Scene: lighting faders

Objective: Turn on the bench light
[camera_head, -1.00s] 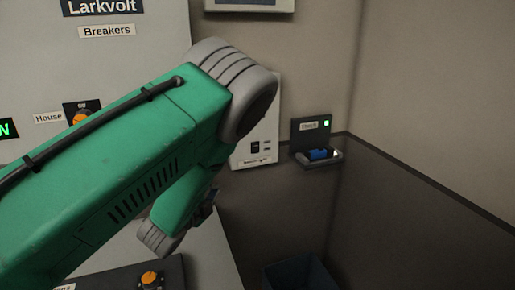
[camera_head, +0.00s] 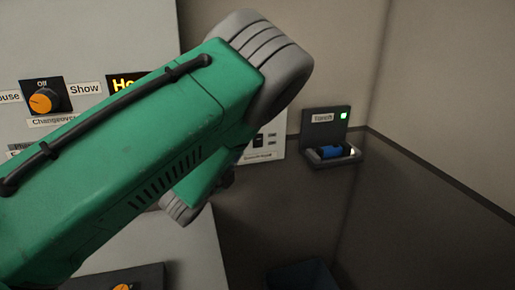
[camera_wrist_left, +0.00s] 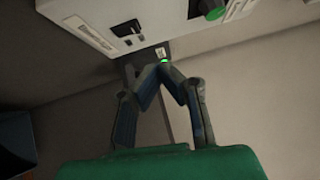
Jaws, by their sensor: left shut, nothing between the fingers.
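A pale wall panel (camera_head: 277,143) carries a black switch (camera_head: 258,141) and a label too blurred to read for certain. My left arm covers the panel's left part in the head view. The wrist view shows what looks like the same panel (camera_wrist_left: 73,14), with a black switch (camera_wrist_left: 126,28) and a green knob (camera_wrist_left: 208,8) beyond it. My left gripper (camera_wrist_left: 161,66) is shut and empty, its fingertips just below the panel's edge in that view. I cannot tell whether they touch anything. The head view largely hides this gripper behind the arm. My right gripper is not in view.
A torch holder (camera_head: 323,116) with a green light and a blue torch (camera_head: 333,152) is right of the panel. An orange changeover knob (camera_head: 45,101) is on the cabinet at left. A dark bin (camera_head: 303,275) stands below. The right wall bounds the corner.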

